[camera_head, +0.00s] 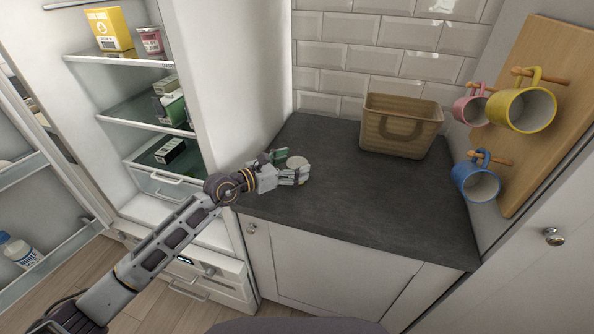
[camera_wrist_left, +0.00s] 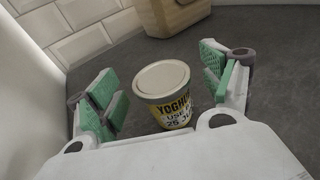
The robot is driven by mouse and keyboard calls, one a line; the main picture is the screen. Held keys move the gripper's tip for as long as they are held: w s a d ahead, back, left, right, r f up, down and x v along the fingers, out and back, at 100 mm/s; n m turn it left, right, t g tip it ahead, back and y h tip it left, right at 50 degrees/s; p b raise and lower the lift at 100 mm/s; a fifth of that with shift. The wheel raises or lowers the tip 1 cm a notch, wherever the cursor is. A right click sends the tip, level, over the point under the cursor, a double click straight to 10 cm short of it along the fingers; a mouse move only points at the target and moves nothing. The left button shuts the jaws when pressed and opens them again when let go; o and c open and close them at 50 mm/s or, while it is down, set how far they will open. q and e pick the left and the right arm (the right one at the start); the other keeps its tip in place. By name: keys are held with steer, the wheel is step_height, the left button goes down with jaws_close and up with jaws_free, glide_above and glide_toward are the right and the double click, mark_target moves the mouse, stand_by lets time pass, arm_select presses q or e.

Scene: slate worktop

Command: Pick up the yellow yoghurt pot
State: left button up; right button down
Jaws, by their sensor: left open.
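The yellow yoghurt pot (camera_wrist_left: 165,97) has a pale lid and printed lettering, and stands upright on the slate worktop (camera_head: 350,203). In the left wrist view it sits between the two green-padded fingers of my left gripper (camera_wrist_left: 160,92), with a visible gap on each side. In the head view the pot's pale lid (camera_head: 297,162) shows between the fingers of my left gripper (camera_head: 290,166), and its body is mostly hidden by the gripper. My left gripper is open and not holding it. My right gripper is not in view.
A woven basket (camera_head: 400,126) stands at the back of the worktop. Pink, yellow (camera_head: 524,106) and blue (camera_head: 476,182) mugs hang on a wooden rack at right. An open fridge with shelves of packages (camera_head: 108,28) is at left. The worktop's middle and front are clear.

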arm_select(q)
steer(key=shift+x, duration=0.9)
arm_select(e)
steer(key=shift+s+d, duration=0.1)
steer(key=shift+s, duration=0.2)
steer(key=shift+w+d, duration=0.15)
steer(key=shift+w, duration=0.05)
arm_select(q)
steer(key=c, duration=1.2)
steer(key=shift+c, duration=0.3)
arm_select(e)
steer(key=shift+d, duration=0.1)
arm_select(q)
steer(key=shift+r, duration=0.2)
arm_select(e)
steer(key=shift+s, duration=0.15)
